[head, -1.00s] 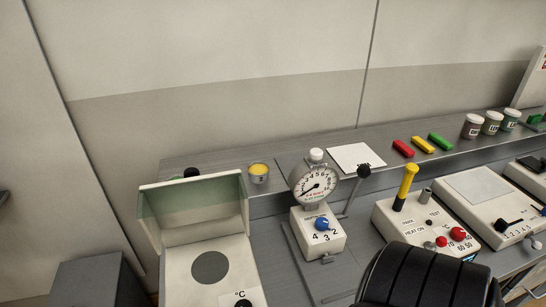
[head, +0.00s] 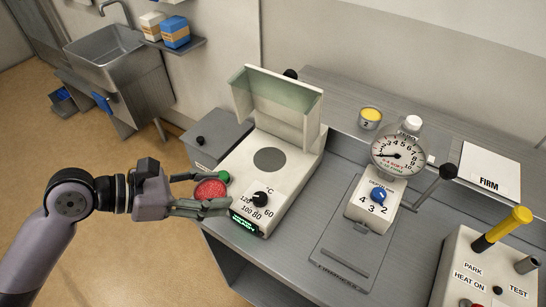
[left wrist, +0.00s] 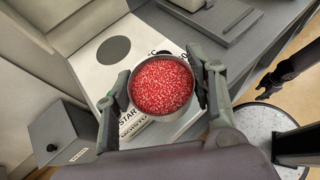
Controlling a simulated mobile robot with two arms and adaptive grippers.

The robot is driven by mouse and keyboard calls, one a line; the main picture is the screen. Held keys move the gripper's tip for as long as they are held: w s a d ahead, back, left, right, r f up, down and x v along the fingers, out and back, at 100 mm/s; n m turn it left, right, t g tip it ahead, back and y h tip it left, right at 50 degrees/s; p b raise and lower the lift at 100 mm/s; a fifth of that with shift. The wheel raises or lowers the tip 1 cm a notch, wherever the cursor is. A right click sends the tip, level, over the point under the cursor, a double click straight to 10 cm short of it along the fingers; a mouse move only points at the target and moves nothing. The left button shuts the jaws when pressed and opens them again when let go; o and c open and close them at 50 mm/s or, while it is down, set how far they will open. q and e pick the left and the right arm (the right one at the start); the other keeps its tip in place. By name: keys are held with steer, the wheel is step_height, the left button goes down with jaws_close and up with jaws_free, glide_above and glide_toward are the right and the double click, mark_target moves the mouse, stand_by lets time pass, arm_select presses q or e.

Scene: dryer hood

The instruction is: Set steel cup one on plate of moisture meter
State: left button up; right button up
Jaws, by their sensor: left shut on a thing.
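My left gripper (head: 208,193) is shut on a steel cup (left wrist: 161,108) filled with red-and-white granules; the red contents also show in the head view (head: 210,189). No number shows on this cup. The moisture meter (head: 237,161) is a pale box with a raised, green-tinted hood. Its plate (head: 270,160) is a bare dark-grey disc, which also shows in the left wrist view (left wrist: 114,50). The cup is held in front and to the left of the plate, apart from it. A dark gripper, seemingly my right one (left wrist: 266,90), is small in the left wrist view.
A black dial (head: 260,199) and a lit display (head: 244,222) are on the meter's front. The raised hood (head: 277,95) stands behind the plate. A grey box (head: 217,137) stands left of the meter. Cup 2 (head: 370,118) and a gauge device (head: 398,155) are to the right.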

arm_select(q)
steer(key=shift+w+d+r, duration=0.2)
steer(key=shift+w+r, duration=0.05)
steer(key=p, duration=0.3)
glide_above(269, 159)
steer(key=shift+f+p, duration=0.35)
steer(key=shift+f, duration=0.6)
steer(key=shift+s+f, duration=0.15)
steer(key=shift+f, duration=0.4)
step_height(269, 159, down, 3)
steer(key=shift+r, duration=0.1)
steer(key=shift+w+d+f+p, duration=0.1)
steer(key=shift+w+f+p, duration=0.1)
steer(key=shift+f+p, duration=0.4)
steer(key=shift+f, duration=0.1)
steer(key=shift+f, duration=0.1)
